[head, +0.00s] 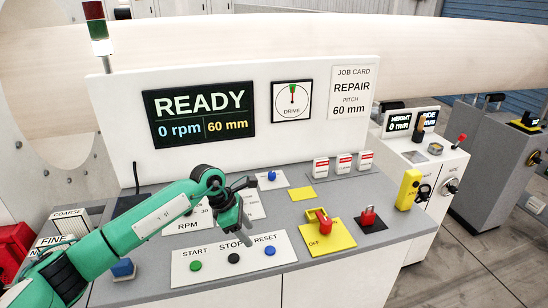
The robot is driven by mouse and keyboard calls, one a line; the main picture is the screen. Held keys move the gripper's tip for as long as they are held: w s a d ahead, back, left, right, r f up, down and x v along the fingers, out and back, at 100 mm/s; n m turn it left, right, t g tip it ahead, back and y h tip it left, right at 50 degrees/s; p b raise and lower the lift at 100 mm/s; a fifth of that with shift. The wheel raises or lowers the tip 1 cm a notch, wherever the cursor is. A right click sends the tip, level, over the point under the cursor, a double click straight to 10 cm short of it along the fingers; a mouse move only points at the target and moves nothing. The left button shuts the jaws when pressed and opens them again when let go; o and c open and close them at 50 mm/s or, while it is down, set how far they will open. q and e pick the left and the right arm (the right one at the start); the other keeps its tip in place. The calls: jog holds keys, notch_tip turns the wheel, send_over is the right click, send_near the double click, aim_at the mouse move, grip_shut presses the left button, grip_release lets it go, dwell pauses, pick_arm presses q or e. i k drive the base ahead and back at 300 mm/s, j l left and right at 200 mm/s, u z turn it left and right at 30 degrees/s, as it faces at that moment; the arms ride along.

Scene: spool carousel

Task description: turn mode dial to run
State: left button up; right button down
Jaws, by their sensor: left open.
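My left gripper (246,207) is open and hangs over the middle of the control desk, its arm coming in from the left. It covers part of a white plate (254,208) with small lettering, and any dial there is hidden. I cannot make out a dial marked mode or run. A white plate with a blue knob (271,175) lies behind the gripper to the right. An RPM plate (187,226) is partly covered by my arm. The screen (198,116) reads READY, 0 rpm, 60 mm. My right gripper is out of view.
In front of the gripper is a plate with START (196,265), STOP (234,258) and RESET (270,250) buttons. A white upright panel (130,155) stands behind the desk.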

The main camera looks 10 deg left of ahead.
aim_at(272, 176)
jog(key=i, duration=1.25)
